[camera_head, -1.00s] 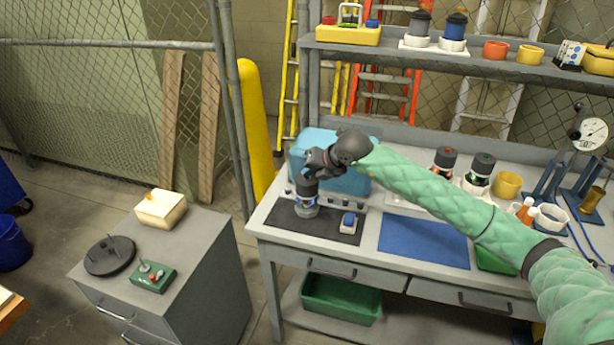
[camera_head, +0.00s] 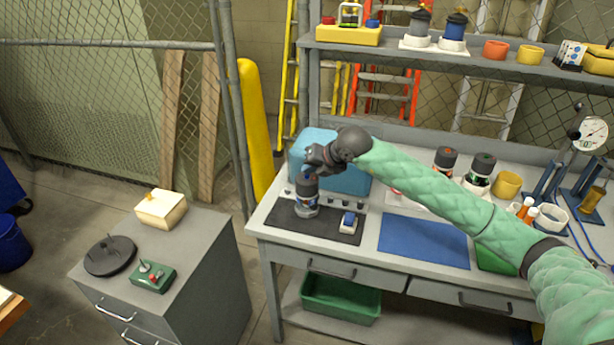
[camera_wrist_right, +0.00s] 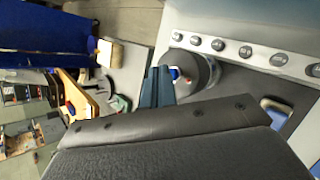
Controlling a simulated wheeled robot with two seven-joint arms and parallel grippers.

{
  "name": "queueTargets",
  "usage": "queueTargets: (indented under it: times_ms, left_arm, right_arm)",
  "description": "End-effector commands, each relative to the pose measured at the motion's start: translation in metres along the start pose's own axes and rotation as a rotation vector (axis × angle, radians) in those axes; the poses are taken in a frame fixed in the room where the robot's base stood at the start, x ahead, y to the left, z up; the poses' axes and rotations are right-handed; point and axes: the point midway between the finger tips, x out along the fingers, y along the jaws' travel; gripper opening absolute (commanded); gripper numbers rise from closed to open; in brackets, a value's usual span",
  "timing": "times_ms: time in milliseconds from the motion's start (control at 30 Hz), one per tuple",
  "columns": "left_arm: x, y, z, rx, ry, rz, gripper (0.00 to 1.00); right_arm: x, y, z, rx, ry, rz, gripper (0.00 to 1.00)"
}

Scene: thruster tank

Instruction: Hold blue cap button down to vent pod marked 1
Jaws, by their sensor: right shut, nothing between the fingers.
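A pod (camera_head: 306,202) with a dark top and a clear lower part stands upright on the dark mat (camera_head: 283,217) at the left of the bench. Its number cannot be read. In the right wrist view, a blue cap button with a bit of red (camera_wrist_right: 175,73) shows on the pod's dark top (camera_wrist_right: 196,68). My right gripper (camera_head: 306,173) is shut and empty, just above the pod's top. Its fingers (camera_wrist_right: 160,72) look close beside the button in the wrist view; I cannot tell whether they touch. My left gripper is not in view.
A small white block with a blue top (camera_head: 348,222) lies right of the pod. A light-blue box with a row of knobs (camera_head: 345,179) stands behind. A blue mat (camera_head: 423,241) is to the right. Two other pods (camera_head: 479,170) stand further right, beyond my right arm.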

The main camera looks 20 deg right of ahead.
Motion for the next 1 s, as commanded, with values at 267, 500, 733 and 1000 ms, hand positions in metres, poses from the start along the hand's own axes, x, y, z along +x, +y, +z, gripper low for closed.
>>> queueTargets:
  times_ms: [267,500,733,1000]
  left_arm:
    - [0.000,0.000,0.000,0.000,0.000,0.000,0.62]
    - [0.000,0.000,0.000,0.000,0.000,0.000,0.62]
    - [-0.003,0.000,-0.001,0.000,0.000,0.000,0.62]
    - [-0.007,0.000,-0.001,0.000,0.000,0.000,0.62]
  right_arm:
    - [-0.005,0.004,0.004,0.000,0.000,0.001,0.00]
    - [-0.006,0.004,0.004,0.000,-0.001,0.001,0.00]
    - [-0.015,0.011,0.011,-0.001,-0.001,0.001,0.00]
    - [-0.030,0.022,0.023,-0.001,-0.002,0.001,0.00]
